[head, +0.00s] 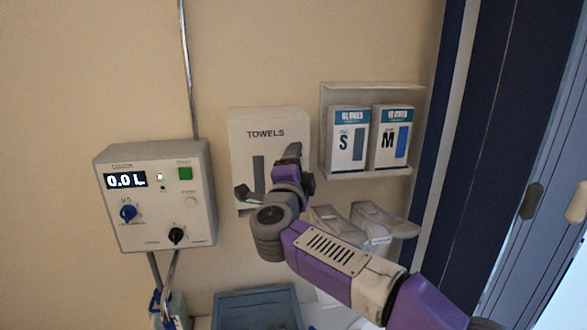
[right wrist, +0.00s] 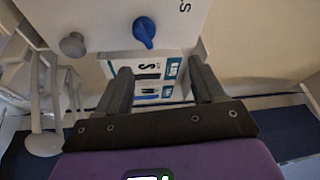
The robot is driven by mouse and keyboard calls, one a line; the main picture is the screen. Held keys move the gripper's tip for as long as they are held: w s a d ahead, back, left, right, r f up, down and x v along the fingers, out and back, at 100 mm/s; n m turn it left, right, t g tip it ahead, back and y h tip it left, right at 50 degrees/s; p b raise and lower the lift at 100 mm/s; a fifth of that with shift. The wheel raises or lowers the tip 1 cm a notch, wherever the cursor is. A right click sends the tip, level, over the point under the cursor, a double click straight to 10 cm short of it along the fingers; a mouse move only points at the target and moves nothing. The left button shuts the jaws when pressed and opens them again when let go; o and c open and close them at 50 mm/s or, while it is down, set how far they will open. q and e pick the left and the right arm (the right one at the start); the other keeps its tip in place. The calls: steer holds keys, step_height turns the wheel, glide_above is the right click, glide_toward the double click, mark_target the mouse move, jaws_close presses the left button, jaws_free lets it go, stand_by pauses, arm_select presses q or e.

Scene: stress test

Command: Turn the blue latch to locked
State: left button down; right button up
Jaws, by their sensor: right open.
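A blue latch, shaped like a turn-knob (head: 128,213), sits on the front of a pale wall box (head: 200,215), below its display and left of a black knob (head: 176,235). Its position marks are too small to read. My right gripper (head: 268,172) is open and empty in front of the towel dispenser, to the right of the box and apart from it. In the right wrist view a blue knob (right wrist: 143,28) shows on a pale panel, beyond the open fingers; I cannot tell if it is the same one. My left gripper is not in view.
The display (head: 125,180) reads 0.0 L, and a green button (head: 185,173) is right of it. The towel dispenser (head: 270,125) and a shelf with glove boxes, S (head: 348,140) and M (head: 391,138), are on the wall. A blue bin (head: 258,308) stands below.

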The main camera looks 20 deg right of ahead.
step_height(320, 180, down, 5)
steer(key=s+d+n+t+y+b, duration=0.2)
steer(key=n+t+y, duration=0.55)
steer(key=n, duration=1.95)
arm_select(q)
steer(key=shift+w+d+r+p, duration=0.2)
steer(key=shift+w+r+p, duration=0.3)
steer(key=shift+p, duration=1.25)
arm_select(e)
steer(key=w+r+g+y, duration=0.1)
steer(key=w+r, duration=0.2)
steer(key=w, duration=0.4)
steer(key=shift+w+d+y, duration=0.15)
steer(key=shift+y, duration=0.2)
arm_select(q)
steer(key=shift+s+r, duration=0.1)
arm_select(e)
steer(key=shift+c, duration=0.3)
